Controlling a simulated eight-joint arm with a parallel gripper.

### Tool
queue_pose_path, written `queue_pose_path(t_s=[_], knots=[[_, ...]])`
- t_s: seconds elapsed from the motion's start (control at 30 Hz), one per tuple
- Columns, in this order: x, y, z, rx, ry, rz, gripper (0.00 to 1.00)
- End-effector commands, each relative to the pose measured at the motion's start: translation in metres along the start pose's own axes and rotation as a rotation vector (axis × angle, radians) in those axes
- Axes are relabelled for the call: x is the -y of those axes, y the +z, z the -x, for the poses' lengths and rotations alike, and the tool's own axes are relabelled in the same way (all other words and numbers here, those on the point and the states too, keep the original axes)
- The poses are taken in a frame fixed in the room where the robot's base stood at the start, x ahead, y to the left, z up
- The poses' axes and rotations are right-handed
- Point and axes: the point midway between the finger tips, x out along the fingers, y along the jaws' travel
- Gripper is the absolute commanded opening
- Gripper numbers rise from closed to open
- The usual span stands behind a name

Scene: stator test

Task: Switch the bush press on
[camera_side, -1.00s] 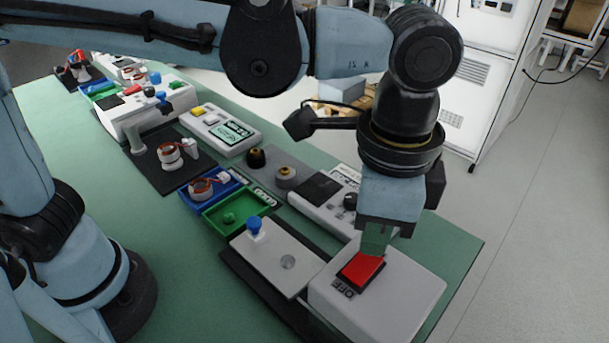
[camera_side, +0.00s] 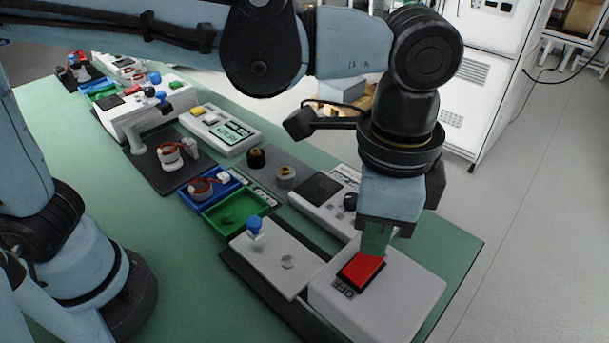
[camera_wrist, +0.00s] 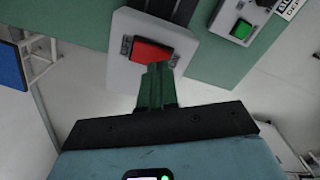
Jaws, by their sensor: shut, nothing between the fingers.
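The bush press's red rocker switch (camera_side: 362,269) sits on a light grey box (camera_side: 398,292) at the near right end of the bench, with a label that appears to read OFF beside it. In the wrist view the red switch (camera_wrist: 152,51) is near the top centre. My gripper (camera_side: 375,245) has green fingers, shut and empty, pointing down at the far edge of the switch. The fingertips (camera_wrist: 157,66) overlap the switch's edge in the wrist view, and they appear to touch it. The exact contact is hidden.
A grey plate with a blue knob (camera_side: 254,224) lies left of the box. Behind it are a green tray (camera_side: 213,229), a blue tray (camera_side: 187,201) and a grey device with a dark panel (camera_side: 318,188). Green bench surface (camera_side: 190,290) is free at the front left.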

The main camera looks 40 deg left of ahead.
Motion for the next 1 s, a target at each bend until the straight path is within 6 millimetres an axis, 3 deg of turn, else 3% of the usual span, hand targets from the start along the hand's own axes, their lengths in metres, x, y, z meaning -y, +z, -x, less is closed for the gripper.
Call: queue_pose_path(t_s=[1.0], knots=[[0.0, 0.0, -0.011, 0.0, 0.0, 0.0, 0.0]])
